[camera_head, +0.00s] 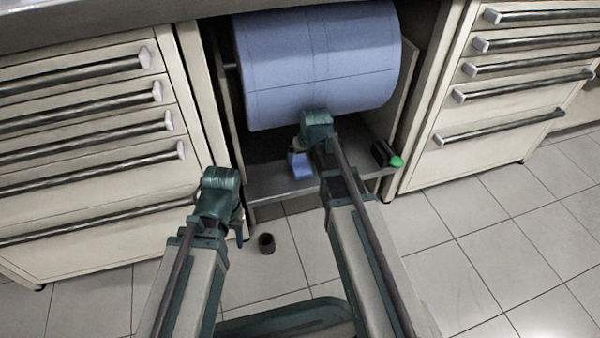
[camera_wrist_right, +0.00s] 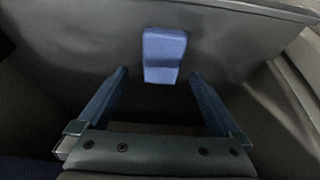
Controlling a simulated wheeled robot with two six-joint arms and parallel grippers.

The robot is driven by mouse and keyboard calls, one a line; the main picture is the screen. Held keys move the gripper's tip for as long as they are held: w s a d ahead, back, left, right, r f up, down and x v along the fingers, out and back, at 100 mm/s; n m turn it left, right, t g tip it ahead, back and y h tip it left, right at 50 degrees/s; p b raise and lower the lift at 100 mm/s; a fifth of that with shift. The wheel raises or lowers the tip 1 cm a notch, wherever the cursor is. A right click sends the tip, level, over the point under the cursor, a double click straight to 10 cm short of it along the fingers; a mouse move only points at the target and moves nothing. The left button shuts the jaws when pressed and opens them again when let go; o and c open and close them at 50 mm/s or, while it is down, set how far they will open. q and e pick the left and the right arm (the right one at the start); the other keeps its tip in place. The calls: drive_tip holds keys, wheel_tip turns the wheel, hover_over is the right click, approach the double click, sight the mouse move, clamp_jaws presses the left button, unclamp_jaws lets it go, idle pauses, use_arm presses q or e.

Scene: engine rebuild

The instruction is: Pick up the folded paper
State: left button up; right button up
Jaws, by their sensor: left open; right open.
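The folded paper (camera_head: 301,166) is a small blue folded piece on the grey shelf below the large blue roll. In the right wrist view the folded paper (camera_wrist_right: 162,56) lies ahead of the fingers, about midway between them, and not touching either. My right gripper (camera_head: 303,150) reaches over the shelf close to the paper, and the wrist partly hides it. In the right wrist view my right gripper (camera_wrist_right: 158,82) is open and empty. My left gripper (camera_head: 239,236) hangs low in front of the left drawers, away from the paper.
The large blue paper roll (camera_head: 320,60) hangs just above the shelf (camera_head: 270,182). A dark cylinder with a green end (camera_head: 390,158) lies at the shelf's right. A small dark cup-like object (camera_head: 266,243) stands on the floor. Drawer cabinets (camera_head: 80,130) flank the bay.

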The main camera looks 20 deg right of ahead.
sight(301, 165)
drive_tip(key=b+x, duration=0.5)
drive_tip(key=shift+a+f, duration=0.15)
drive_tip(key=shift+f, duration=0.15)
drive_tip(key=shift+r, duration=0.1)
drive_tip(key=shift+c, duration=0.3)
drive_tip(key=c, duration=1.2)
